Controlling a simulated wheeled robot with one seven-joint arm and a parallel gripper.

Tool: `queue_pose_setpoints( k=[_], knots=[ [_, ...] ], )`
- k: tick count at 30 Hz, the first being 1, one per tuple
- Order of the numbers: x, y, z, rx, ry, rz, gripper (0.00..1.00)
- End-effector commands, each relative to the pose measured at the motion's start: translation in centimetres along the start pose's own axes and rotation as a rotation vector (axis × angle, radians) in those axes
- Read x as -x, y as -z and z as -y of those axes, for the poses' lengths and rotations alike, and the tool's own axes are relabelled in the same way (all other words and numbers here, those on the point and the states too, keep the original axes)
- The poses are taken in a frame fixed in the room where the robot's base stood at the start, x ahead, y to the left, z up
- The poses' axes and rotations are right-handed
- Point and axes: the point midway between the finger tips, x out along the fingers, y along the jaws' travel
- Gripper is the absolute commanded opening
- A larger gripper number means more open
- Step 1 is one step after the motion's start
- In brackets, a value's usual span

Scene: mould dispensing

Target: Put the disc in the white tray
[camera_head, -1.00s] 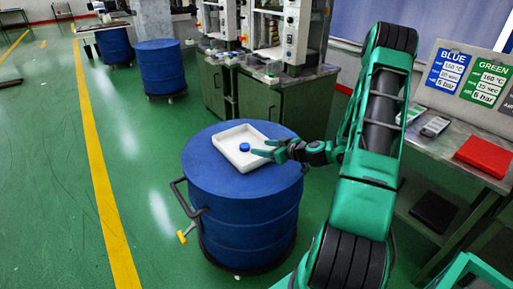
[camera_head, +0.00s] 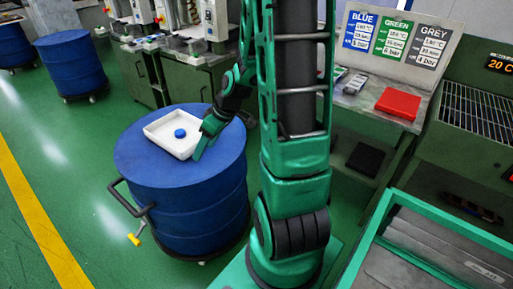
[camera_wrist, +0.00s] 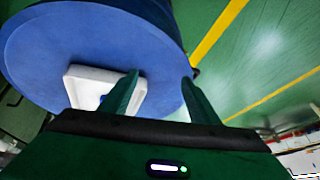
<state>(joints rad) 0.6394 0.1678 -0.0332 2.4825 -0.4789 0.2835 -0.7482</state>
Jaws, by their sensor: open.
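The blue disc (camera_head: 180,133) lies in the white tray (camera_head: 160,122), which stands on top of the blue drum (camera_head: 140,166). In the wrist view the tray (camera_wrist: 78,76) is partly behind one finger, and only a bit of the disc (camera_wrist: 102,99) shows beside that finger. My gripper (camera_head: 199,150) is by the tray's right edge in the head view. In the wrist view its two fingers (camera_wrist: 160,90) are spread with nothing between them, so it is open and empty.
The drum has a side handle (camera_head: 128,200). A bench at right holds a red box (camera_head: 398,103) and small grey devices (camera_head: 355,84) below BLUE, GREEN and GREY signs. Machines stand at the back.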

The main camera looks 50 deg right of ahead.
Motion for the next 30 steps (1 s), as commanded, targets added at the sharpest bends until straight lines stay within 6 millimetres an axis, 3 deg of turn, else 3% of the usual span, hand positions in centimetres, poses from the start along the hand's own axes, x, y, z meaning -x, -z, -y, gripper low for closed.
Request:
queue_pose_setpoints(
  k=[12, 18, 21, 24, 30],
  knots=[
    [11.9, -7.8, 5.1, -0.398, -0.203, 0.285, 0.56],
    [16.6, -11.8, 7.8, -0.636, -0.278, 0.342, 0.56],
    [18.1, -13.3, 8.8, -0.724, -0.297, 0.357, 0.56],
    [19.1, -14.4, 8.4, -0.781, -0.306, 0.367, 0.56],
    [19.5, -14.8, 8.7, -0.807, -0.311, 0.372, 0.56]
  ],
)
